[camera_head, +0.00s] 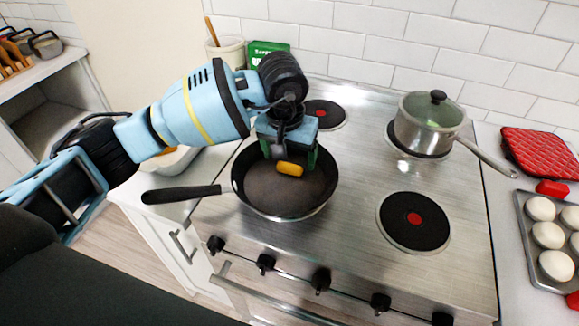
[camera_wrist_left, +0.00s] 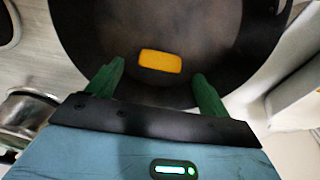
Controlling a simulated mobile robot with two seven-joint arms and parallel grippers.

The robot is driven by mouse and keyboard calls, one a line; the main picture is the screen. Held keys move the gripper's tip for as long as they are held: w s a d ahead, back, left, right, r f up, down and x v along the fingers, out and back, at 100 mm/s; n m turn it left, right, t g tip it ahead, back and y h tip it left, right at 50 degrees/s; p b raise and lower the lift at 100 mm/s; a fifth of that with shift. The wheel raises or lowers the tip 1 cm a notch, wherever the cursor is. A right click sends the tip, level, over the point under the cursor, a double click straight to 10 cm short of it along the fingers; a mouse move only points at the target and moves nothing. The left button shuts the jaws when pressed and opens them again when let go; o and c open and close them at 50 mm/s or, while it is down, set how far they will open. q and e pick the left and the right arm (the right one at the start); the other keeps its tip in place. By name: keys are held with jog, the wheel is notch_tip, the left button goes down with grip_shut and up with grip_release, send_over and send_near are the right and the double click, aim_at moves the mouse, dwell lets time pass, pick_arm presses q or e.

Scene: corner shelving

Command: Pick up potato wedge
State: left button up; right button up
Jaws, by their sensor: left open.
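The potato wedge (camera_head: 290,169) is a small yellow-orange block lying in the black frying pan (camera_head: 285,200) on the front left of the stove. It also shows in the left wrist view (camera_wrist_left: 160,61), ahead of the fingertips and roughly between their lines. My left gripper (camera_head: 291,160) points down over the pan, close to the wedge. Its two green fingers (camera_wrist_left: 155,80) are apart with nothing between them. I cannot tell how high the fingertips are above the pan floor. My right gripper is not in view.
The pan handle (camera_head: 182,194) points left over the counter edge. A lidded pot (camera_head: 430,125) stands on the back right burner. The front right burner (camera_head: 414,221) is bare. A muffin tray (camera_head: 530,222) and a red mitt (camera_head: 540,155) lie at the right. A green box (camera_head: 268,49) stands behind my arm.

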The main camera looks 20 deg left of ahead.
aim_at(290, 165)
pick_arm(q)
jog(key=shift+w+f, duration=0.15)
jog(key=shift+f, duration=0.55)
jog(key=shift+w+f, duration=0.15)
jog(key=shift+f, duration=0.55)
jog(key=c, duration=1.1)
jog(key=shift+o, duration=0.2)
notch_tip(290, 165, up, 10)
jog(key=shift+b, duration=0.3)
